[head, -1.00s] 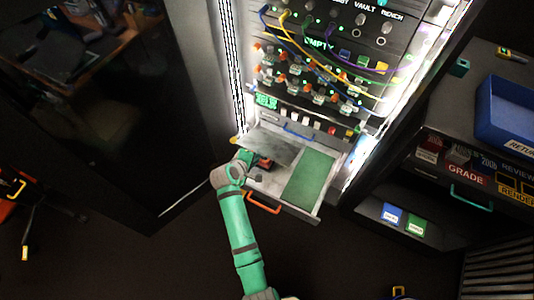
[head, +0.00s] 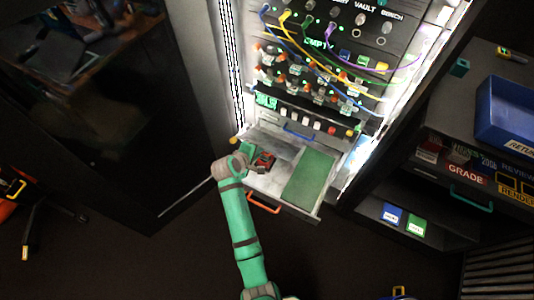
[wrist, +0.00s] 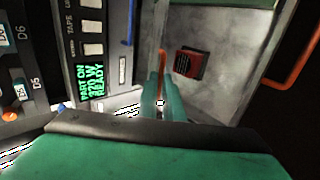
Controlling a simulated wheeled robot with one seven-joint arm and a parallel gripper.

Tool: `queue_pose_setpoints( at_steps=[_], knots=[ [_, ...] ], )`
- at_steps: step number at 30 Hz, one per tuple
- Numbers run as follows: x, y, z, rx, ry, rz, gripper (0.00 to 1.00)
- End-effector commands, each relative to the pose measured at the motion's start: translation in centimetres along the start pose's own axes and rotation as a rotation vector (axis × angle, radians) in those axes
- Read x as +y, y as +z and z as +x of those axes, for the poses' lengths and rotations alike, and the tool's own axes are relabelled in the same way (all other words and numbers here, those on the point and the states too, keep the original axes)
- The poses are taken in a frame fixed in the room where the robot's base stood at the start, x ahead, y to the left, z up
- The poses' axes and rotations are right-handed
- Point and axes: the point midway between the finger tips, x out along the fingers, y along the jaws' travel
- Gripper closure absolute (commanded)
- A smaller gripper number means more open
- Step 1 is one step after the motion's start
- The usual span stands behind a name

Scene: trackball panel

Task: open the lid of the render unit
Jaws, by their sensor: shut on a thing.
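The render unit is a pulled-out drawer (head: 268,185) low in the rack, with an orange handle (head: 263,203) on its front and a green board (head: 308,178) on its right side. A red block (head: 263,161) lies open to view in its left part; it also shows in the wrist view (wrist: 190,63). My gripper (head: 250,150) is at the drawer's left side. In the wrist view its teal fingers (wrist: 161,98) are shut on a thin orange strip (wrist: 162,62), which looks like the lid's edge or handle. The lid's panel is hard to make out, seemingly edge-on.
Patch cables (head: 330,62) hang across the rack above the drawer. A green-lit display (wrist: 91,82) and switches (head: 305,123) sit just above it. A desk with a blue bin (head: 507,112) stands at the right.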

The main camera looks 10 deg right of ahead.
Motion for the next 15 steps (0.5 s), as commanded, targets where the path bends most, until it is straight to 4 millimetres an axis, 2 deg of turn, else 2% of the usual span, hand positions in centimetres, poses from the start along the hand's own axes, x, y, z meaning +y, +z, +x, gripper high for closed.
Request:
queue_pose_setpoints(
  at_steps=[15],
  knots=[
    [2.5,0.0,-0.2,0.0,0.002,0.001,1.0]
  ],
)
